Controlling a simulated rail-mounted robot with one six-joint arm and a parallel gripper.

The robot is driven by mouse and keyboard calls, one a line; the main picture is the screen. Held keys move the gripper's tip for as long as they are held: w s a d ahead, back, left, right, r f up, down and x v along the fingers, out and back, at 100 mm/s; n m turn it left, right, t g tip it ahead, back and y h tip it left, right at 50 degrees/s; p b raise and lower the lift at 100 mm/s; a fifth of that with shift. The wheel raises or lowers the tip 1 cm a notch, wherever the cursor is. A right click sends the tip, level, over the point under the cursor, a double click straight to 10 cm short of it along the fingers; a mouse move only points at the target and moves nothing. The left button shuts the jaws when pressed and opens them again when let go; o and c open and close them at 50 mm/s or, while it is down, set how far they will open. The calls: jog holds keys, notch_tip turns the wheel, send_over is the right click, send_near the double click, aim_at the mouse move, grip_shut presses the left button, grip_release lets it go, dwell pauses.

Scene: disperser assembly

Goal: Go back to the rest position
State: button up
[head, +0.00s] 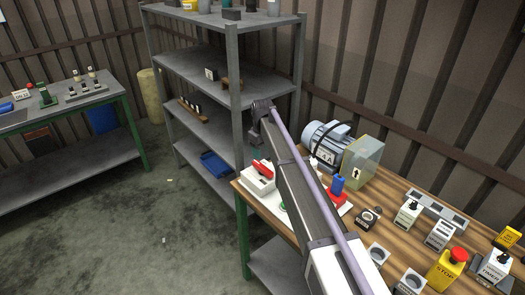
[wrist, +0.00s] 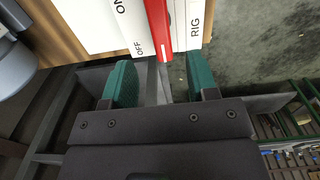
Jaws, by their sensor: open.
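My gripper (wrist: 161,85) is open, with its two green fingers apart and nothing held between them in the wrist view. In the head view my arm reaches across the workbench, and its end is bent down by the shelf; the gripper is mostly hidden there. A white switch box (head: 258,184) with a red handle (head: 262,168) sits at the left end of the workbench. In the wrist view the box (wrist: 117,20), marked ON, OFF and RIG, and its red handle (wrist: 158,28) show just beyond the fingertips. The handle appears clear of the fingers.
A grey shelf unit (head: 190,70) stands behind the arm's end. A side table (head: 60,112) is far left. Open floor lies between.

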notch_tip(320, 180, up, 3)
jog(key=shift+f+p, duration=0.2)
jog(key=shift+p, duration=0.25)
